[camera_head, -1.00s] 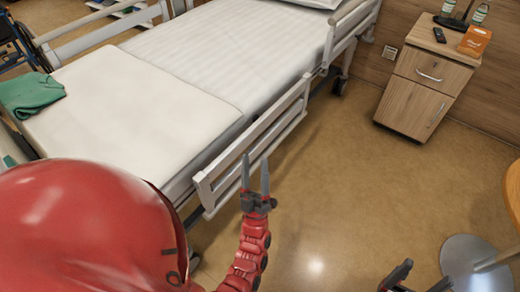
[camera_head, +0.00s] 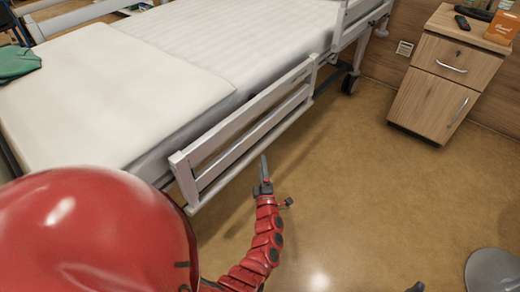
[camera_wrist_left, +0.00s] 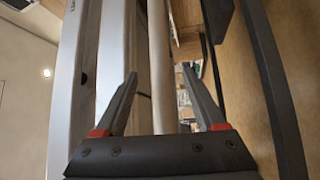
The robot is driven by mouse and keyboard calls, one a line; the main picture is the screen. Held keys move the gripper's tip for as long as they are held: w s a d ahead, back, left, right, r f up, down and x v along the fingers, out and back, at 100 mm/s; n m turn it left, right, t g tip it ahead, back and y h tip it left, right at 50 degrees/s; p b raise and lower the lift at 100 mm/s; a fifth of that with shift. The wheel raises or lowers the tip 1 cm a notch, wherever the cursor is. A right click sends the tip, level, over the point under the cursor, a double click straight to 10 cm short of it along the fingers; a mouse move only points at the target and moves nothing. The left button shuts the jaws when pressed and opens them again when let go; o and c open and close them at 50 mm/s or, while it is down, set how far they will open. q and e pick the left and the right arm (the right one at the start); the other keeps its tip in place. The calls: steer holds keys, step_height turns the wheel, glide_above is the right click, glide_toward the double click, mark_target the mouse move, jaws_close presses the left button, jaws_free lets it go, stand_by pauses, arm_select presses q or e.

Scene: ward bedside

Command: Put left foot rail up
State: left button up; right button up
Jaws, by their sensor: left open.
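The left foot rail (camera_head: 232,139) is a pale grey rail of long parallel bars along the near side of the bed (camera_head: 110,95). It sits low, with its top bar near mattress height. My left gripper (camera_head: 264,168) is on the floor side of the rail, close to its lower bar, fingers pointing up in the picture. In the left wrist view the open fingers (camera_wrist_left: 159,74) stand on either side of a long pale bar (camera_wrist_left: 160,50); I cannot tell whether they touch it. Only a dark tip of my right gripper (camera_head: 416,287) shows at the bottom edge.
A head-end rail (camera_head: 357,20) stands on the same side of the bed. A wooden bedside cabinet (camera_head: 447,80) stands at the upper right. A round grey base (camera_head: 496,270) is at the lower right. The floor (camera_head: 345,190) between is clear. A green cloth (camera_head: 17,63) lies on the bed.

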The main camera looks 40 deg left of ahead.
mark_target(260, 147)
arm_select(q)
steer(key=b+x, duration=0.1)
steer(key=x, duration=0.7)
steer(key=shift+f+b, duration=0.15)
steer(key=shift+b, duration=0.25)
steer(key=shift+w+a+r, duration=0.25)
steer(key=shift+w+a, duration=0.15)
steer(key=shift+w, duration=0.05)
jaws_close()
steer(key=shift+f, duration=0.1)
stand_by(0.4)
